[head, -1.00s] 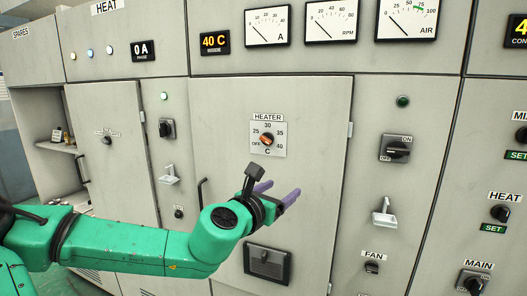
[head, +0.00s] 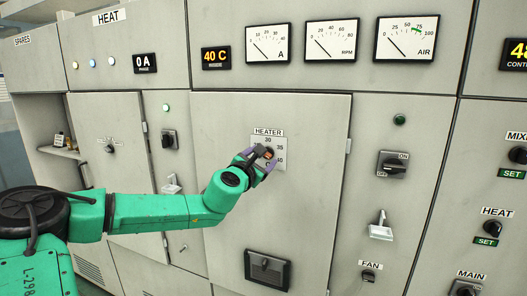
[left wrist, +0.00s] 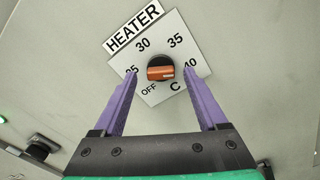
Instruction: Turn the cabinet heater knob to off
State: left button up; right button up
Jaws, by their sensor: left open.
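The heater knob, black with an orange grip bar, sits on a white dial plate (head: 279,141) on the cabinet door. In the left wrist view the knob (left wrist: 160,68) is in clear sight. Its bar lies roughly across the picture, with a small pale mark at the right end, on the side of the 40. OFF is printed at its lower left. My left gripper (left wrist: 158,75) is open, its purple fingers on either side of the knob with gaps between. In the head view the gripper partly hides the dial. My right gripper is not in view.
Above the door are a 40 C display (head: 215,58) and several gauges. To the right are an ON/OFF switch (head: 392,164) and a white lever (head: 380,226). A dark latch (head: 266,268) is on the door below. The door around the dial is flat and clear.

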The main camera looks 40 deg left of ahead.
pick_arm(q)
jog(key=shift+w+a, duration=0.15)
jog(key=shift+w, duration=0.45)
grip_shut()
